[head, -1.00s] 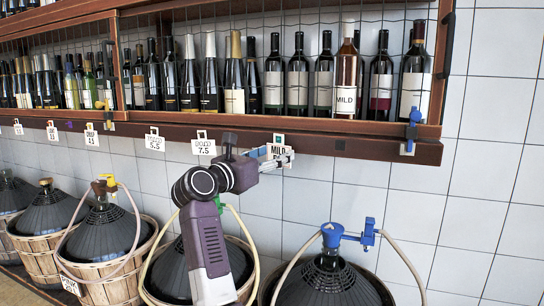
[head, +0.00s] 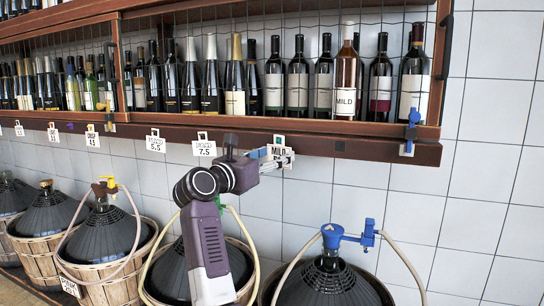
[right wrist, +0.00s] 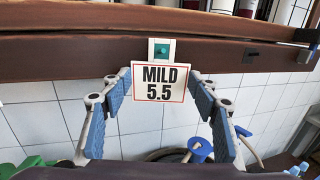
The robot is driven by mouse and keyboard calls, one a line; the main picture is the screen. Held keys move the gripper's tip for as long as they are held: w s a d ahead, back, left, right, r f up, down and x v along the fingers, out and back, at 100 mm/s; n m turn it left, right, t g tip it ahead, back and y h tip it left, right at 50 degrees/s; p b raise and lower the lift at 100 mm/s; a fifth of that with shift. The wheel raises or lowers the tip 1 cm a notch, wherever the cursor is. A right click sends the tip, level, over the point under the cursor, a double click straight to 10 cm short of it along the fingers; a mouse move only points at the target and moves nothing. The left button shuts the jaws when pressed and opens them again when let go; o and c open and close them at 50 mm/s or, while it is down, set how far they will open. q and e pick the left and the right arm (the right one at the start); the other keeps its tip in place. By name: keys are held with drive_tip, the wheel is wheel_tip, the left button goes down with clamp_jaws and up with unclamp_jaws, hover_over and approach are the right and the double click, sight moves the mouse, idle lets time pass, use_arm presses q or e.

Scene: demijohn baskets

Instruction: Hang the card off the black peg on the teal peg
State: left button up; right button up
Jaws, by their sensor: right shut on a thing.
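The card (right wrist: 160,84) is white with a thin red border and reads "MILD 5.5"; it shows small in the head view (head: 279,149). My right gripper (right wrist: 160,92) has one finger at each side edge of the card and is shut on it. The card hangs upright in front of the dark wooden rail. The teal peg (right wrist: 161,50) shows within the white tab at the card's top. I cannot tell whether the peg passes through the tab's hole. The black peg (head: 340,145) is to the right on the rail, with no card on it. My left gripper is out of view.
Other cards, such as the 7.5 card (head: 203,148), hang along the rail to the left. A blue clip (head: 411,130) is on the rail at the right. Bottles stand on the shelf above. Demijohns in baskets (head: 105,280) stand below, with a blue tap (head: 332,235).

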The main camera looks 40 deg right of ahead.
drive_tip(key=shift+d, duration=0.3)
idle(0.4)
